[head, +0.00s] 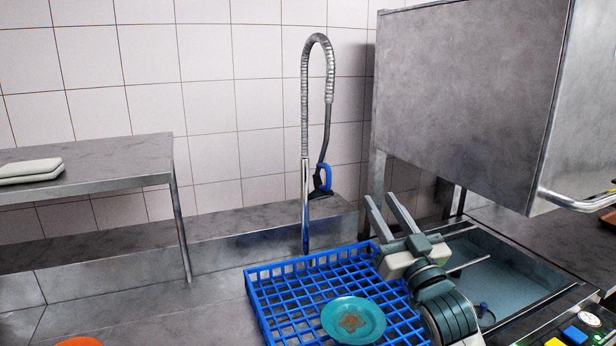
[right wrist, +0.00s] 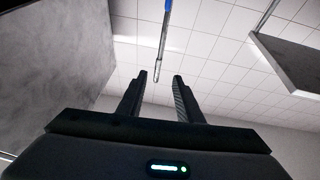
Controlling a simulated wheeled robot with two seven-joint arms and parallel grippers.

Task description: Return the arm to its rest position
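My right gripper (head: 388,214) is raised above the right part of the blue rack in the head view, its fingers pointing up and away. In the right wrist view the two fingers (right wrist: 165,97) stand apart with nothing between them. The gripper is open and empty. My left gripper is not in the head view. A teal plate (head: 353,320) with a brown stain lies in the blue rack (head: 262,303), in front and to the left of my right arm.
A spray tap (head: 305,180) rises behind the rack. A steel shelf (head: 110,160) with folded white cloths (head: 30,170) is at left. An orange dish (head: 80,342) shows at the bottom edge.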

